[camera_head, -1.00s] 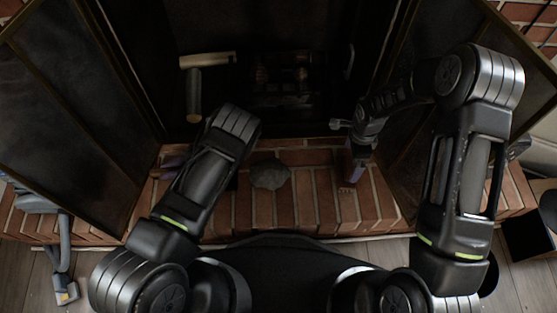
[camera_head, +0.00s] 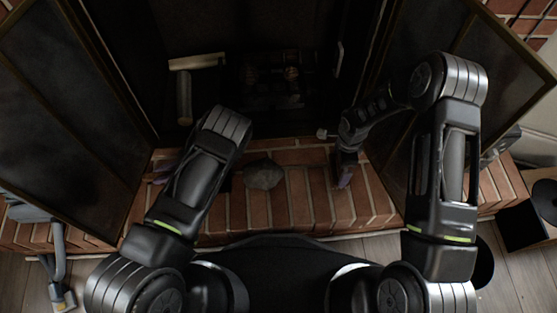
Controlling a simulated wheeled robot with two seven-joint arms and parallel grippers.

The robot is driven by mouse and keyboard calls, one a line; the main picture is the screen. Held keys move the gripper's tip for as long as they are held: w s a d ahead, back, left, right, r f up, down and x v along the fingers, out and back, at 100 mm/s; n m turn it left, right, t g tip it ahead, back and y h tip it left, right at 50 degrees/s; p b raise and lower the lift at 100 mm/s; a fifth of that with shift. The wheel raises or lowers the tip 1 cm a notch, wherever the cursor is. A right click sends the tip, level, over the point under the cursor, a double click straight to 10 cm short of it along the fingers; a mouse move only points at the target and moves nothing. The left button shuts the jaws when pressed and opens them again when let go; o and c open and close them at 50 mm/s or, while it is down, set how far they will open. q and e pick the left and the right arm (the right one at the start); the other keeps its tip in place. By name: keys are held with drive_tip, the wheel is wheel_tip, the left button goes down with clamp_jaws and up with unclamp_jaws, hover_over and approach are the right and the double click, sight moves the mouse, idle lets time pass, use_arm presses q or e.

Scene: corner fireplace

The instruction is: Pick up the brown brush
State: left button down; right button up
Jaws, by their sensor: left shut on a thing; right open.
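I cannot clearly pick out the brown brush in the head view. My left gripper (camera_head: 164,167) shows only as small purplish parts beside my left arm, at the left end of the brick hearth (camera_head: 318,211). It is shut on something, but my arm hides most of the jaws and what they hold. My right gripper (camera_head: 344,170) points down over the right part of the hearth, with purplish fingers. It is open, and I see nothing between the fingers.
A grey stone (camera_head: 264,174) lies on the hearth between my grippers. Pale logs (camera_head: 198,61) lie in the dark firebox. Open screen doors (camera_head: 62,110) flank it left and right (camera_head: 512,55). A grey upright tool (camera_head: 58,255) stands at lower left, a black box (camera_head: 522,226) at right.

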idle(0.4)
drive_tip(key=c, duration=1.5)
